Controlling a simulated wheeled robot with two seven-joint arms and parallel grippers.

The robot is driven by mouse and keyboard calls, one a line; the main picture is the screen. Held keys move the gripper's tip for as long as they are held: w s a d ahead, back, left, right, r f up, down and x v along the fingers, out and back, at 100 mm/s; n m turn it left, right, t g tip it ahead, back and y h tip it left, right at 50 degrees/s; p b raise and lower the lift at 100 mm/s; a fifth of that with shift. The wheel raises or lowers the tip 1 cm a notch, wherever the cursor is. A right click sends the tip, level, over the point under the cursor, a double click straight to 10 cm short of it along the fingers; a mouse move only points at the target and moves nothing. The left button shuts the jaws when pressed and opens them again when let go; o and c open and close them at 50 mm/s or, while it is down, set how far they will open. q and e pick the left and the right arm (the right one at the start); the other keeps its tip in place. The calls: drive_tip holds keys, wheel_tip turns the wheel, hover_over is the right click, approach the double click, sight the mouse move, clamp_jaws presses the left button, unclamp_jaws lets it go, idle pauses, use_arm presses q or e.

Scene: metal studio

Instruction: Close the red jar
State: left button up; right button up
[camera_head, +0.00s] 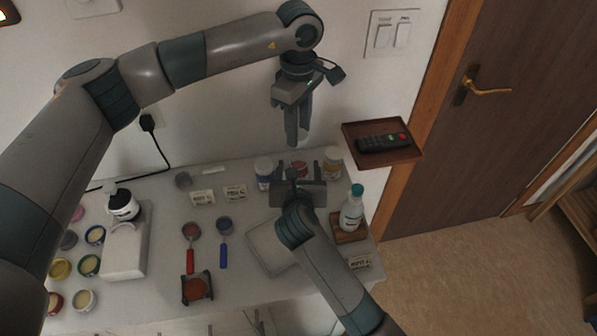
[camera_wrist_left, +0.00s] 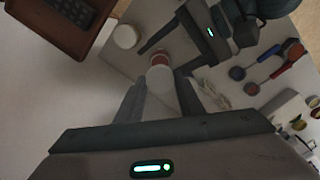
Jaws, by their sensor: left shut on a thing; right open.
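The red jar (camera_head: 299,166) stands at the back of the table between two other jars. My left gripper (camera_head: 297,138) points down above the red jar. It is shut on a pale round thing (camera_wrist_left: 163,88) that looks like a lid, held apart from the jar as far as I can tell. My right gripper (camera_head: 291,168) is open, its fingers reaching on either side of the red jar; it also shows in the left wrist view (camera_wrist_left: 162,54).
A purple-labelled jar (camera_head: 263,172) and a yellow-labelled jar (camera_head: 333,161) flank the red jar closely. A brown shelf (camera_head: 410,153) with a remote (camera_head: 383,142) juts out at right. A bottle (camera_head: 352,212) stands on a wooden block. Scoops (camera_head: 224,240) lie left of my right arm.

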clamp_jaws()
use_arm(q)
drive_tip(key=shift+f, duration=2.5)
drive_tip(key=shift+f, duration=0.9)
drive_tip(key=shift+f, duration=0.55)
